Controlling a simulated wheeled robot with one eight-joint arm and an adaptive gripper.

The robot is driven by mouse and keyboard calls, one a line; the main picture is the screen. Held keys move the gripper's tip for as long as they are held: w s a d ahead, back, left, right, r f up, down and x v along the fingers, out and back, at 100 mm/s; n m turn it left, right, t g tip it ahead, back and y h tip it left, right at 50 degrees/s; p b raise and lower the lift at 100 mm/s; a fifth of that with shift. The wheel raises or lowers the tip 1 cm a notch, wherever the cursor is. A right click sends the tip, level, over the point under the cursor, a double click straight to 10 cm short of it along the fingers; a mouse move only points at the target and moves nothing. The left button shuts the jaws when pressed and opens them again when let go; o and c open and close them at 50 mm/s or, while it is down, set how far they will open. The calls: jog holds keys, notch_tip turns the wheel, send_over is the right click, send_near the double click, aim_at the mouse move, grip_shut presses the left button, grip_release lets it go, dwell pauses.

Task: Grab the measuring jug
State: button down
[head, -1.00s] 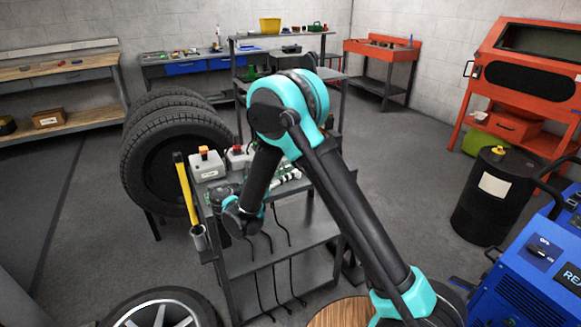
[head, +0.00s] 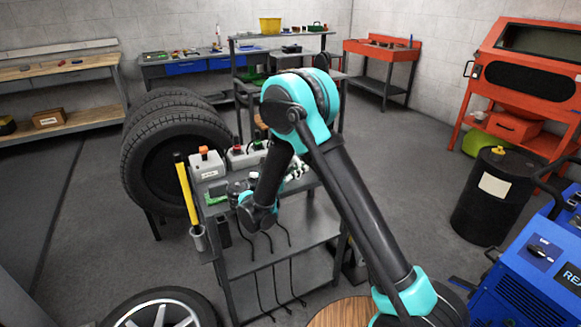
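I cannot make out the measuring jug with certainty in the head view. My arm reaches over the grey tool cart (head: 283,235) and bends down at its near edge. My gripper (head: 237,189) seems to be the small dark part beside the teal wrist, low over the cart's top. Its fingers are too small and too dark to tell whether they are open or shut. My arm hides part of the cart's top behind it.
A yellow-handled bar (head: 187,190) rises at the left corner. Tyres (head: 172,150) stand left, a black drum (head: 492,195) right.

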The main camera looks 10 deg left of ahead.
jog(key=shift+r, duration=0.25)
dwell(0.6)
notch_tip(320, 180, up, 19)
jog(key=shift+r, duration=0.15)
dwell(1.1)
